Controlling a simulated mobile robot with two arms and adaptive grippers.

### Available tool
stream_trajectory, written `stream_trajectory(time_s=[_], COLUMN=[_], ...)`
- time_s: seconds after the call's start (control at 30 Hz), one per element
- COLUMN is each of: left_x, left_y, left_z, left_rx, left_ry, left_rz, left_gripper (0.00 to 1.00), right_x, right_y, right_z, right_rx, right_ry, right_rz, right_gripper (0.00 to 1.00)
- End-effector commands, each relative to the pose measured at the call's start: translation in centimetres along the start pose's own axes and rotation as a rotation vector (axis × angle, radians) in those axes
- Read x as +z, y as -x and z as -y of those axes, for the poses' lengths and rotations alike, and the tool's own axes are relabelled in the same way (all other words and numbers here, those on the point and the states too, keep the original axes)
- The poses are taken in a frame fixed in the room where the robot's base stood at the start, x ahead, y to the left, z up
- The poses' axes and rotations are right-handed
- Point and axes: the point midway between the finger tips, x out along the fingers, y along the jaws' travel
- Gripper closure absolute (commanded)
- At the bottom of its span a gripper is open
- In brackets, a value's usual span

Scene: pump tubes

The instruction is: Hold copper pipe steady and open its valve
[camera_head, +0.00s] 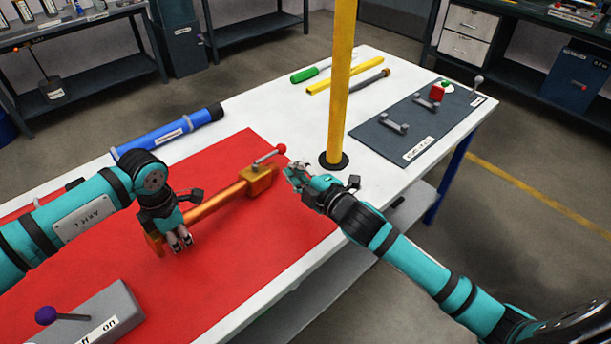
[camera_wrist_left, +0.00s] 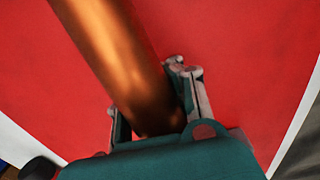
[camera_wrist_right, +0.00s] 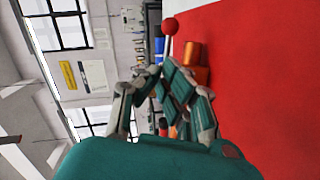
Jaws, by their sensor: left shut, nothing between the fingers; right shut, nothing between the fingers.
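The copper pipe (camera_head: 218,203) lies on the red mat (camera_head: 85,238), with an orange valve body (camera_head: 258,181) at its far right end. The valve's lever ends in a red ball (camera_head: 281,149), pointing right. My left gripper (camera_head: 181,241) is shut at the pipe's near left end; in the left wrist view the pipe (camera_wrist_left: 120,55) hides part of its fingers. I cannot tell whether it touches the pipe. My right gripper (camera_head: 296,171) is shut and empty just right of the valve. The red ball (camera_wrist_right: 170,27) shows beyond its fingertips in the right wrist view.
A yellow post (camera_head: 340,85) rises through the table right of the valve. A blue tube (camera_head: 170,133) lies behind the mat. A grey box (camera_head: 95,318) with a purple-knobbed lever is at the front left. A dark panel (camera_head: 400,132) lies at the right.

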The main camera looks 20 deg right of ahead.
Motion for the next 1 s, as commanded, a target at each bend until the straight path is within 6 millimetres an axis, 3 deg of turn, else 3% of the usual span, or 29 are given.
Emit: stream_trajectory(time_s=[0.1,0.23,0.77,1.0], left_x=[0.1,0.1,0.1,0.1], left_y=[0.1,0.1,0.1,0.1], left_z=[0.0,-0.1,-0.1,-0.1], left_rx=[0.001,0.002,0.002,0.002], left_ry=[-0.001,-0.001,0.000,0.001], left_rz=[0.003,0.003,0.003,0.003], left_gripper=[1.00,1.00,1.00,0.68], right_x=[0.2,0.2,0.3,0.3], right_y=[2.0,3.1,3.4,3.4], right_z=[0.1,0.0,-0.1,-0.1], right_rx=[-0.002,-0.002,0.000,0.000], right_ry=[0.000,0.000,0.000,-0.001], right_rz=[0.000,0.000,-0.001,-0.001], right_gripper=[1.00,1.00,1.00,1.00])
